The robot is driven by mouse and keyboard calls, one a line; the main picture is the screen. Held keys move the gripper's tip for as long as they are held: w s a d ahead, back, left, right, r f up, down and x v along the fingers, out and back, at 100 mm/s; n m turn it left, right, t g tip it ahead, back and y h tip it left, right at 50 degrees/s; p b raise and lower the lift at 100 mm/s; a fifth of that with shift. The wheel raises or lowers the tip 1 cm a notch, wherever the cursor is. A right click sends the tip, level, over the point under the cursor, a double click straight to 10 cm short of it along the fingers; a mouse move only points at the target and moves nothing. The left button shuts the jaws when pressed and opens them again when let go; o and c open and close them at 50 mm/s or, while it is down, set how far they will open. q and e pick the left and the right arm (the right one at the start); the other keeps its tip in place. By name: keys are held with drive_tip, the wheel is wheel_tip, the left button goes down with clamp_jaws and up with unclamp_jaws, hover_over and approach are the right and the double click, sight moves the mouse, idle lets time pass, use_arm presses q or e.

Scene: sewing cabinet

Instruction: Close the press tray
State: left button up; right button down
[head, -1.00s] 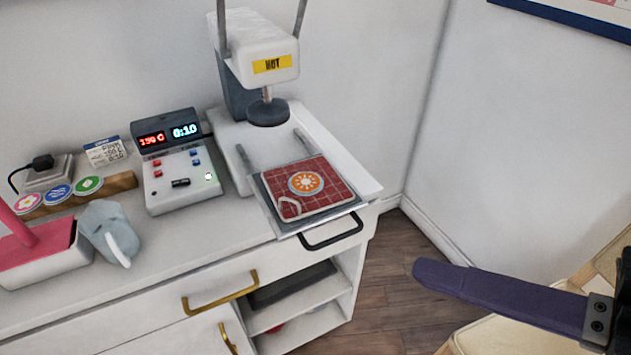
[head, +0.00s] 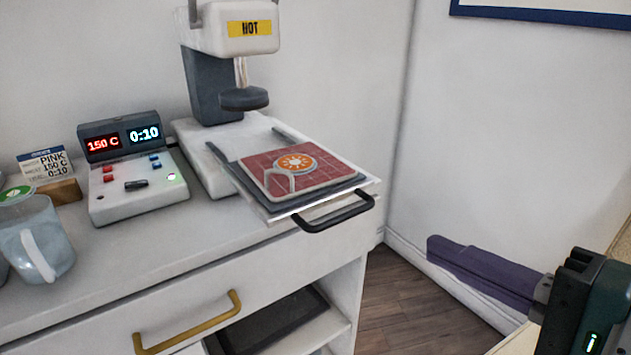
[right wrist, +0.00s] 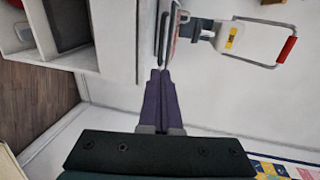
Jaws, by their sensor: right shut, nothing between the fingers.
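The press tray (head: 280,212) is pulled out from the heat press (head: 225,85) over the front edge of the cabinet top. A red checked cloth with an orange sun patch (head: 297,163) lies on it. Its black handle (head: 333,213) faces front right. My right gripper (head: 433,248) has purple fingers and is shut and empty, to the right of the handle and apart from it in the head view. In the right wrist view its closed fingers (right wrist: 160,73) point toward the tray's edge (right wrist: 161,45). My left gripper is not in view.
A control box (head: 137,185) reading 150 C and 0:10 stands left of the press. The cabinet drawer (head: 250,280) has a gold handle (head: 190,322). Open floor (head: 400,300) lies right of the cabinet.

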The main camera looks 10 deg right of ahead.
sight(357, 213)
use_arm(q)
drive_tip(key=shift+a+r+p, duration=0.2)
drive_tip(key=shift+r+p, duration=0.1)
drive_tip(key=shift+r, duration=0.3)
use_arm(e)
drive_tip(key=x, duration=1)
drive_tip(key=shift+w+a, duration=0.1)
